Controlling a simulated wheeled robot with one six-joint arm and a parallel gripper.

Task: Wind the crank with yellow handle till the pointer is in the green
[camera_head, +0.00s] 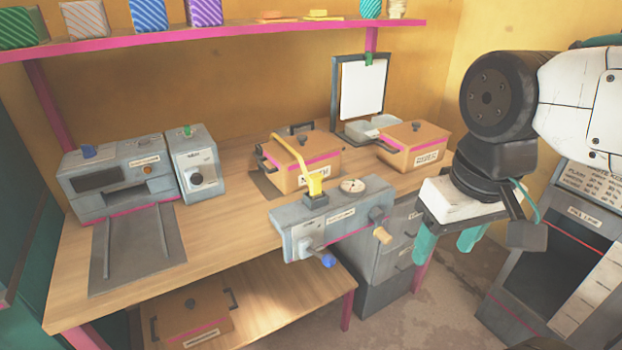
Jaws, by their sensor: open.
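A grey press unit (330,220) stands at the front right edge of the wooden table. On its top a yellow handle (316,187) rises from a dark base, with a thin yellow arm (290,152) bending up and to the left. A round white dial (352,186) sits to the right of it; its pointer and any green zone are too small to read. A blue knob (328,260) and a tan knob (382,235) stick out from the unit's front. My gripper (446,243) is open and empty, teal fingers pointing down, to the right of the unit and apart from it.
Orange boxes (300,175) (418,142) and a white board (362,90) stand behind the unit. Two grey machines (122,178) (195,165) are at the left. A grey drawer cabinet (385,275) is below. A dark machine (555,245) stands at the right, with bare floor between.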

